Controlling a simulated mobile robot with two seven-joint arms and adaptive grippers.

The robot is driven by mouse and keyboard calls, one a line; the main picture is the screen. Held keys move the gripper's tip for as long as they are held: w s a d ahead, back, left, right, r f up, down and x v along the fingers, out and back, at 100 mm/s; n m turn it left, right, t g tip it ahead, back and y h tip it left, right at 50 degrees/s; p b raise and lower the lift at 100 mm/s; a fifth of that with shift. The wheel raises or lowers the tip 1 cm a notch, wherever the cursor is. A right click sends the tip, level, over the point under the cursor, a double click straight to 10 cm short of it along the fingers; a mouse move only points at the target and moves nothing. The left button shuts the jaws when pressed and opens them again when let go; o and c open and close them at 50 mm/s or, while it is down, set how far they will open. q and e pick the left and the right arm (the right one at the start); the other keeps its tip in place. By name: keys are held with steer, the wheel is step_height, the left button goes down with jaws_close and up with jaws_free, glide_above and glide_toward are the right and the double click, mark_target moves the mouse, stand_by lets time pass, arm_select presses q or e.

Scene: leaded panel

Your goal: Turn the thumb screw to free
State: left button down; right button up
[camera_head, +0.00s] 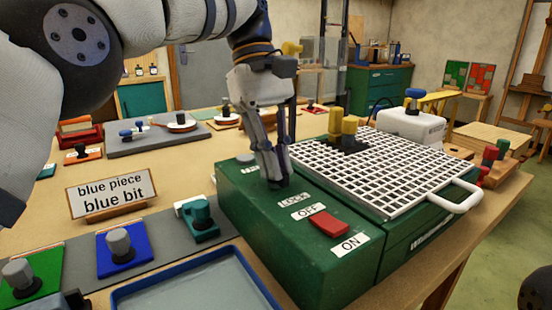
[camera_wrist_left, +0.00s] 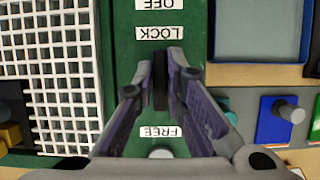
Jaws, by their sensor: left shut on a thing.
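The thumb screw (camera_wrist_left: 160,82) shows in the left wrist view as a narrow dark bar on the green machine top, between the FREE label (camera_wrist_left: 162,131) and the LOCK label (camera_wrist_left: 160,32). Its long side runs along the line between the two labels. My left gripper (camera_wrist_left: 160,85) points down with one finger on each side of the bar and is shut on it. In the head view my left gripper (camera_head: 277,183) reaches the green machine (camera_head: 285,270) beside the LOCK label (camera_head: 294,200), and its fingers hide the screw. My right gripper is not in view.
A red switch (camera_head: 328,223) lies between the OFF and ON labels, close to the gripper. A white grid (camera_head: 380,165) carrying yellow blocks covers the machine's right part. A blue-rimmed tray (camera_head: 190,285) and a "blue piece blue bit" sign (camera_head: 112,193) stand to the left.

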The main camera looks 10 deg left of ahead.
arm_select(q)
steer(key=c, duration=1.6)
jaws_free()
steer(key=shift+c, duration=0.2)
